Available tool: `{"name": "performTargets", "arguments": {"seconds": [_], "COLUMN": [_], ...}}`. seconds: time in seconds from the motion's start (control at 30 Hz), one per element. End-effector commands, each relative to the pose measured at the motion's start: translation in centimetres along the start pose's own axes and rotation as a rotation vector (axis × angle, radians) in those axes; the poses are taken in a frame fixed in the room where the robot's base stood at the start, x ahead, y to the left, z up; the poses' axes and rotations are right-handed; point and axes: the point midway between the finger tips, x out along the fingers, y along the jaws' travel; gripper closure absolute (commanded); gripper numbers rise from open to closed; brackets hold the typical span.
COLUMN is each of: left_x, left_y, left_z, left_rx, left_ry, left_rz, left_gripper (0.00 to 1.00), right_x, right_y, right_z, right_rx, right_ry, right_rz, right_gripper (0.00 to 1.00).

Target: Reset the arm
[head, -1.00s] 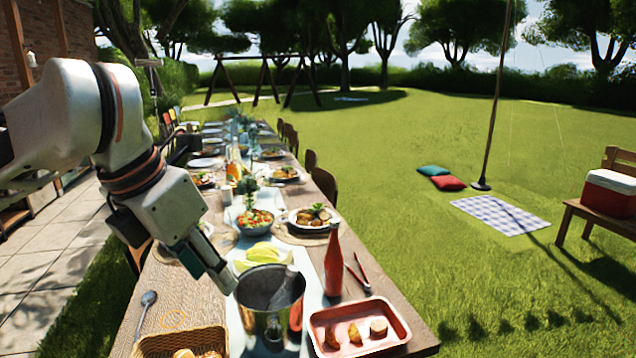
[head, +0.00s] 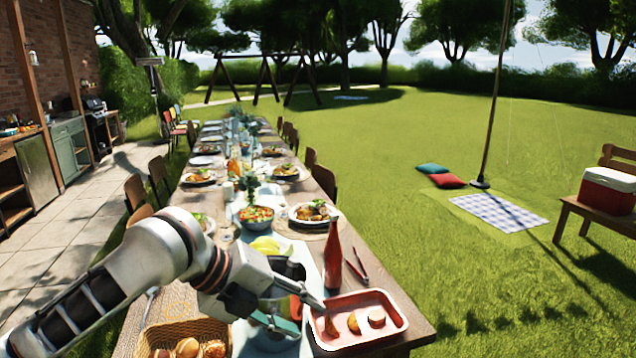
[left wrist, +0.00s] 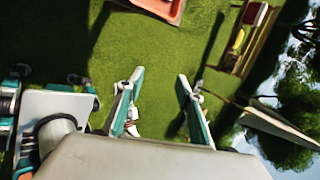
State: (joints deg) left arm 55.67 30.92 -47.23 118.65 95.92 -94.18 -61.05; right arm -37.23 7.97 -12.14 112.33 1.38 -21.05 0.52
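My left arm reaches in from the lower left in the head view, low over the near end of the table. Its left gripper (head: 298,314) is beside the red tray, in front of the metal bucket (head: 292,268), which it partly hides. In the left wrist view the two teal fingers of the left gripper (left wrist: 158,98) stand well apart, with only grass showing between them. Nothing is held. My right gripper does not show in the head view.
The long table carries a red tray (head: 392,333) of food, a red bottle (head: 333,258), tongs (head: 357,268), a bread basket (head: 160,337), a salad bowl (head: 256,218) and plates. Chairs line both sides. Open lawn (head: 480,280) lies to the right.

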Motion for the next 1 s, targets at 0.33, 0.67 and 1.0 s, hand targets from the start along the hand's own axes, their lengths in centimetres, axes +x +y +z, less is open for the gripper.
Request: {"name": "performTargets", "arguments": {"seconds": [0.33, 0.67, 1.0], "left_x": [8.3, 13.4, 15.1], "left_y": [4.2, 14.1, 29.7], "left_z": [0.9, 1.4, -2.9], "left_rx": [-0.682, -1.283, -1.767], "left_ry": [-0.019, -0.112, -0.304], "left_rz": [-0.258, -0.459, -0.615], "left_gripper": [0.64, 0.64, 0.64], "right_x": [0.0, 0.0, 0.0], "right_y": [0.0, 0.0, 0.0], "right_z": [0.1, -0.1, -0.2], "right_rx": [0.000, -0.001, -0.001], "right_ry": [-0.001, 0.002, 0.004], "right_rz": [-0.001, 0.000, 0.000], "right_gripper": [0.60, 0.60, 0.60]}}
